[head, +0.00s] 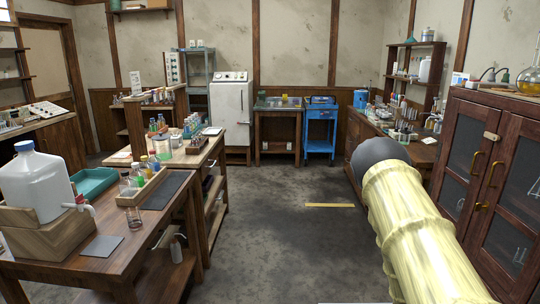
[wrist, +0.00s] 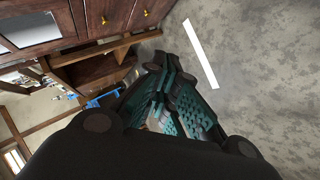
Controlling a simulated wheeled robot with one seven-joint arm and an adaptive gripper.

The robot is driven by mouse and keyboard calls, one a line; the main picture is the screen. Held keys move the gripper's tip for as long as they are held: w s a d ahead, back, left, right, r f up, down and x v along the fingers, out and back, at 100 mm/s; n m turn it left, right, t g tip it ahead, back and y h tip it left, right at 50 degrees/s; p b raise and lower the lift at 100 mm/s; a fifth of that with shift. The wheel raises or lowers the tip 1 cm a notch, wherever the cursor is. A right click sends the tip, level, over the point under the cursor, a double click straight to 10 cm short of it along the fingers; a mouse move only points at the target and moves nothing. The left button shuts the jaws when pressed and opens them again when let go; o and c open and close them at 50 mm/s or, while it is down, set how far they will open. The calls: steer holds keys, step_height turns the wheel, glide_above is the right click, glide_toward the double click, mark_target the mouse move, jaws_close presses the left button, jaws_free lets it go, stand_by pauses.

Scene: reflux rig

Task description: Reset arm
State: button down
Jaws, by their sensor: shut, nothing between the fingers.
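My gripper (wrist: 171,88) shows in the wrist view, with dark links and teal ridged finger pads. Its fingers are shut with nothing between them. It hangs in free air over the grey floor, near the dark wooden cabinet (wrist: 45,25). In the head view my arm rises from the lower right, beside the same cabinet (head: 490,170) with glass doors. The gripper itself cannot be made out in the head view.
A wooden bench (head: 120,262) on the left holds a water carboy (head: 35,185), a teal tray (head: 95,183) and bottles. A blue cart (head: 320,130) and a white fridge (head: 231,115) stand at the back. A pale strip (head: 330,205) lies on the open middle floor.

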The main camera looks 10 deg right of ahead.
steer(key=s+a+f+m+g+y+p, duration=0.15)
steer(key=s+a+f, duration=0.25)
steer(key=s+a, duration=0.6)
steer(key=s+a+f+m+g+y+p, duration=0.1)
steer(key=s+a+f+g+y, duration=0.15)
steer(key=s+a+f, duration=0.75)
steer(key=s+a+r+m+g+y+p, duration=0.1)
steer(key=s+a+r, duration=0.2)
steer(key=s+a, duration=0.5)
steer(key=s+a+r+g+y+p, duration=0.1)
steer(key=s+a+r, duration=0.3)
steer(key=s+a, duration=0.5)
steer(key=a+g+y, duration=0.1)
steer(key=a, duration=0.2)
steer(key=shift+r+m+y, duration=0.3)
steer(key=shift+m, duration=0.05)
steer(key=shift+s, duration=0.1)
